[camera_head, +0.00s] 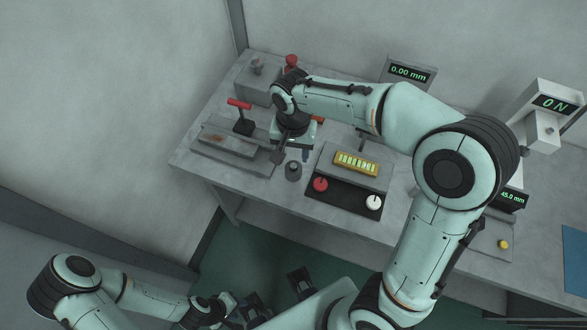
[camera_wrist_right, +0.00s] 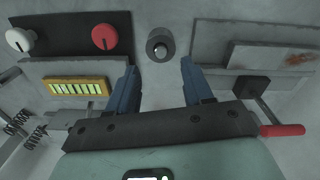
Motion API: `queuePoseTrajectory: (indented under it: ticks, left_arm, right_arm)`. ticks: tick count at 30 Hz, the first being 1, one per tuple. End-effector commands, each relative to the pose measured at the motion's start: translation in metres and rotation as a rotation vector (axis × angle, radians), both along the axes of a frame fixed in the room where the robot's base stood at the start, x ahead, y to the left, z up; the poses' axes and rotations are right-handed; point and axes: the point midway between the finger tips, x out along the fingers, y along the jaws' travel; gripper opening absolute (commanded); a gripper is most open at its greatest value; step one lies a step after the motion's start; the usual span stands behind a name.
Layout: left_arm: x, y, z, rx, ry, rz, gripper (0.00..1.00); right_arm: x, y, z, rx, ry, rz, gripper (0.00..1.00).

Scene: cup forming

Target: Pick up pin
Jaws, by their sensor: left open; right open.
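A small dark round piece (camera_head: 293,171) with a lighter top stands on the table in the head view. In the right wrist view the same piece (camera_wrist_right: 160,48) lies beyond the gap between the fingers; it may be the pin or a holder with the pin in it. My right gripper (camera_wrist_right: 158,80) is open and empty, pointing down at the table, with its blue fingers apart. In the head view my right gripper (camera_head: 291,156) is just behind the piece, apart from it. My left gripper (camera_head: 279,295) is open, low in front of the table, over the floor.
A panel with a red knob (camera_head: 320,184), a white knob (camera_head: 373,202) and a yellow gauge (camera_head: 356,163) is to the right. A grey block fixture (camera_head: 225,143) and a red-handled lever (camera_head: 240,104) are to the left. Displays stand at the back and right.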

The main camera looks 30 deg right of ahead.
Motion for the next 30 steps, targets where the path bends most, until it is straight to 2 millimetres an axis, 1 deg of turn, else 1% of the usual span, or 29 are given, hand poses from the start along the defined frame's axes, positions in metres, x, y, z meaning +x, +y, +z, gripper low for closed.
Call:
queuePoseTrajectory:
  ticks: [5,9,13,16,22,23,24,26,27,30]
  left_arm:
    - [0.000,0.000,-0.001,0.000,0.000,0.000,0.43]
    - [-0.001,0.000,-0.003,0.000,0.000,0.000,0.43]
    - [-0.001,0.000,-0.005,0.000,0.001,0.000,0.43]
    - [-0.001,0.000,-0.005,0.000,0.001,0.000,0.43]
    - [-0.001,0.000,-0.005,0.000,0.001,0.000,0.43]
    - [-0.001,0.000,-0.005,0.000,0.001,0.000,0.43]
    - [-0.001,0.000,-0.005,0.000,0.001,0.000,0.43]
    - [-0.001,0.000,-0.005,0.000,0.001,0.000,0.43]
    - [-0.001,0.000,-0.005,0.000,0.001,0.000,0.43]
    - [-0.001,0.000,-0.005,0.000,0.001,0.000,0.43]
  right_arm:
    - [0.001,-0.001,-0.014,-0.001,0.002,0.001,0.51]
    - [0.002,-0.002,-0.036,-0.002,0.004,0.001,0.51]
    - [0.003,-0.002,-0.052,0.000,0.001,0.001,0.51]
    - [0.003,-0.002,-0.056,0.000,0.000,0.001,0.51]
    - [0.003,-0.002,-0.056,0.000,-0.001,0.001,0.51]
    - [0.003,-0.002,-0.056,0.000,-0.001,0.001,0.44]
    - [0.003,-0.002,-0.056,0.000,-0.001,0.001,0.31]
    - [0.003,-0.002,-0.056,0.000,-0.001,0.001,0.12]
    - [0.003,-0.002,-0.056,0.000,-0.001,0.001,0.00]
    - [0.003,-0.002,-0.056,0.000,-0.001,0.001,0.00]
